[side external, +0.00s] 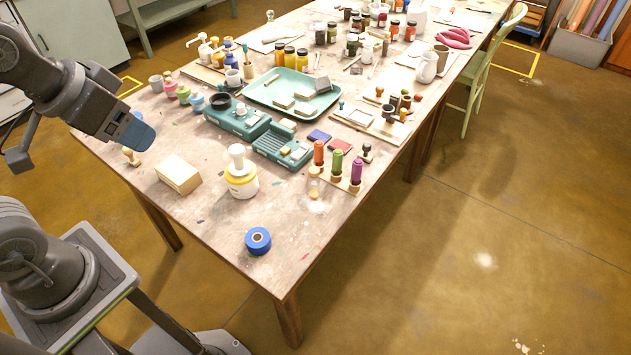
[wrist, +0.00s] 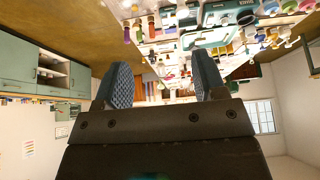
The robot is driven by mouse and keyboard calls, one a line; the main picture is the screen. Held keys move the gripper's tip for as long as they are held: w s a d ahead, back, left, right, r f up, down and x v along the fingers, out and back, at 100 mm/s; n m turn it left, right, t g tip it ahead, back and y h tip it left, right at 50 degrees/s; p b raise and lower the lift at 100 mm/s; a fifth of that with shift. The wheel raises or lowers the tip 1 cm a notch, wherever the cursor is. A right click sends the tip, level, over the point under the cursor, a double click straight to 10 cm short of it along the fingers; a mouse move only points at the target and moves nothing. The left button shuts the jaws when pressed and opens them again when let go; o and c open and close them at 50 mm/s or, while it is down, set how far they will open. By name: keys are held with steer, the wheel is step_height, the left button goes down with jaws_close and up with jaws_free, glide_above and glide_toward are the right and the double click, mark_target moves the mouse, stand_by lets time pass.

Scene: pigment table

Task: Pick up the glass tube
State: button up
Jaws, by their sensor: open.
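My gripper (side external: 138,133) is in the air above the left edge of the table (side external: 215,235) in the side view, apart from everything on it. In the wrist view my gripper (wrist: 163,78) is open, with nothing between its two blue-grey fingers. A small, clear, glass-like piece (side external: 314,188) stands at the near left end of a wooden rack (side external: 342,184) in the side view. It may be the glass tube, but it is too faint to be sure. The rack holds orange, green and purple capped tubes. I cannot pick out the glass tube in the wrist view.
A white bottle with a yellow band (side external: 241,182), a pale block (side external: 178,174) and a blue tape roll (side external: 258,241) stand on the near table. Teal devices (side external: 281,147) and a green tray (side external: 262,93) lie behind. The near corner is mostly clear.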

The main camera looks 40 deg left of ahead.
steer(key=shift+c, duration=0.4)
steer(key=n+g, duration=0.6)
steer(key=n, duration=1)
glide_above(314, 169)
step_height(314, 169, down, 15)
step_height(314, 169, down, 8)
steer(key=shift+f, duration=3)
steer(key=shift+c, duration=0.2)
